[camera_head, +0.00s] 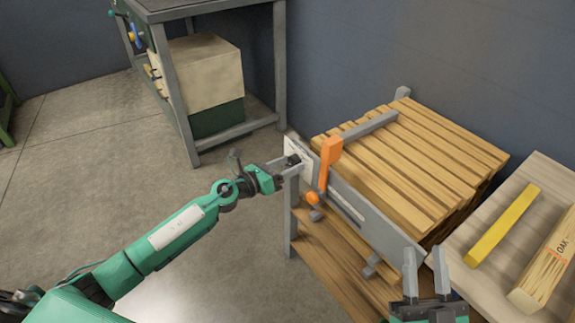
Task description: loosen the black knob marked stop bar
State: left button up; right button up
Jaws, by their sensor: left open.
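A small black knob (293,159) sits at the left end of the grey rail, by a pale plate (301,148). Its marking is too small to read. My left gripper (289,166) is open at this knob, with its fingers close around or beside it. I cannot tell whether they touch it. My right gripper (425,268) is open and empty at the bottom right, in front of the rack, with its fingers pointing up.
An orange lever (327,165) and an orange ball (312,198) stand just right of the knob. Stacked wooden strips (410,150) fill the rack. A yellow bar (503,226) and a wood block marked OAK (548,268) lie at right. A workbench (183,88) stands behind.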

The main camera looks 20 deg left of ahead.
pick_arm(q)
jog(key=c, duration=1)
